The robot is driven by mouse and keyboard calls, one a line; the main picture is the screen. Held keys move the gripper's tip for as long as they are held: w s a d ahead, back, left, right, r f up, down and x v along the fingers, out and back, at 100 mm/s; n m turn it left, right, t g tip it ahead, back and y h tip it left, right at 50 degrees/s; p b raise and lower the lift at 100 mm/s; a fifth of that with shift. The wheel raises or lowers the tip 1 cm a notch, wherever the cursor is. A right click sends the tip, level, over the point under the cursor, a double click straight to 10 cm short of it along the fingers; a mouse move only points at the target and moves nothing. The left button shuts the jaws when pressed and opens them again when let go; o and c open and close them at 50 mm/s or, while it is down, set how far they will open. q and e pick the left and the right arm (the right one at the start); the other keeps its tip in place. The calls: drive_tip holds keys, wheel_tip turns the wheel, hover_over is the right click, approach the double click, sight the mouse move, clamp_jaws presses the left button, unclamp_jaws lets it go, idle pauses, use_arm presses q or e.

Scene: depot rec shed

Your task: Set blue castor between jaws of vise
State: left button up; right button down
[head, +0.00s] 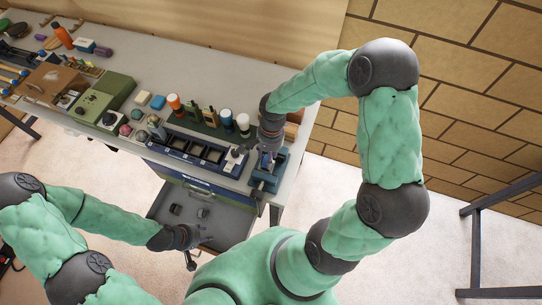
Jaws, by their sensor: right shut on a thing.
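The blue vise (267,181) stands at the right end of the bench, by its front edge. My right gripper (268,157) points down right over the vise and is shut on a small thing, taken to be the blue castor. The fingers and the vise's own blue body hide most of it, and I cannot tell whether it touches the jaws. My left gripper (203,238) is empty and appears open, low over the front of the pulled-out drawer, far from the vise.
The open drawer (232,221) below the bench holds a few small dark items. A dark compartment tray (180,146) lies left of the vise. Behind it several bottles stand in a green rack (205,127). A green box (105,92) and clutter fill the bench's left part.

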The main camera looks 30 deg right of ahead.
drive_tip(key=f, duration=0.2)
drive_tip(key=w+d+f, duration=0.1)
drive_tip(key=f, duration=0.1)
drive_tip(key=w+d+f, duration=0.1)
drive_tip(key=f, duration=0.2)
drive_tip(key=shift+w+d, duration=0.2)
drive_tip(key=shift+d, duration=0.05)
drive_tip(key=shift+s, duration=0.1)
drive_tip(key=shift+f, duration=0.15)
drive_tip(key=c, duration=0.7)
unclamp_jaws()
drive_tip(key=shift+r, duration=0.2)
wheel_tip(320, 180, up, 12)
drive_tip(key=d, duration=0.1)
drive_tip(key=shift+w+d, duration=0.25)
drive_tip(key=shift+w, duration=0.2)
